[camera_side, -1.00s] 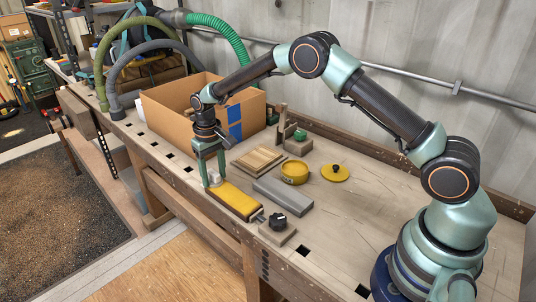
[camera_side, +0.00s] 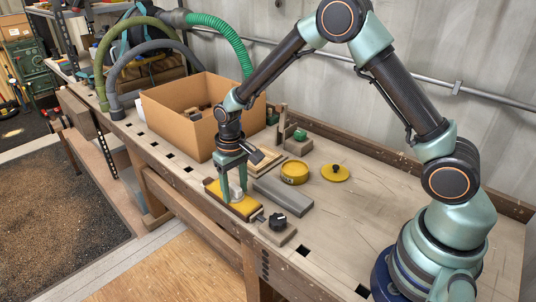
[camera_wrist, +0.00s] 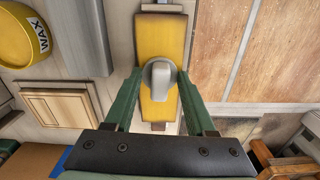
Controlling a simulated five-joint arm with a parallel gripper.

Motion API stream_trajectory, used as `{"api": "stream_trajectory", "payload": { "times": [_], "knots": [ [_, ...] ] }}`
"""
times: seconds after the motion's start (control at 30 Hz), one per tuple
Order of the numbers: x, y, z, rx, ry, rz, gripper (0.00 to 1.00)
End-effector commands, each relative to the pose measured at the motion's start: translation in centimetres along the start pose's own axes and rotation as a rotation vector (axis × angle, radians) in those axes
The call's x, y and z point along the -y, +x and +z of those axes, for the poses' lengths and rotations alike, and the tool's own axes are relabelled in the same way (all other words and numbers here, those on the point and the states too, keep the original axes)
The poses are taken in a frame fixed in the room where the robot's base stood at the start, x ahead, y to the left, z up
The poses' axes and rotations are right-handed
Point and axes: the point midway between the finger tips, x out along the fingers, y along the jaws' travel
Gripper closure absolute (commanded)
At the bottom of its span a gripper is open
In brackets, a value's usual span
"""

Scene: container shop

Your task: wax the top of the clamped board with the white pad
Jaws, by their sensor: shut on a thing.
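The board (camera_side: 246,208) lies lengthwise near the front edge of the bench, its top yellow. In the wrist view the yellow board (camera_wrist: 161,35) runs from top to bottom. My gripper (camera_side: 236,197) points down over its middle and is shut on the white pad (camera_side: 235,186). The pad (camera_wrist: 158,75) shows between the fingertips in the wrist view, over the board's top; whether it presses on the surface is hard to tell. A block with a black knob (camera_side: 277,221) is at the board's near end.
The yellow wax tin (camera_side: 294,176) stands behind the board, its lid (camera_side: 335,174) to the right. A grey plank (camera_side: 283,194) lies beside the board. A cardboard box (camera_side: 180,127) stands at the left, a green-topped block (camera_side: 299,143) at the back. The bench's right part is clear.

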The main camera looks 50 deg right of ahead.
Motion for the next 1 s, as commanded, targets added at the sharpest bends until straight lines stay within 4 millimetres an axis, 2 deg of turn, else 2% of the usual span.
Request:
{"api": "stream_trajectory", "payload": {
  "times": [0.7,0.77,0.83,1.0],
  "knots": [
    [-0.4,0.0,6.6,0.001,-0.001,0.000,0.96],
    [-0.4,-0.4,6.5,-0.002,0.000,0.000,0.96],
    [-0.4,-2.1,6.3,-0.008,0.000,-0.002,0.96],
    [-0.4,-3.5,6.4,-0.003,0.000,-0.001,0.96]
  ]
}}
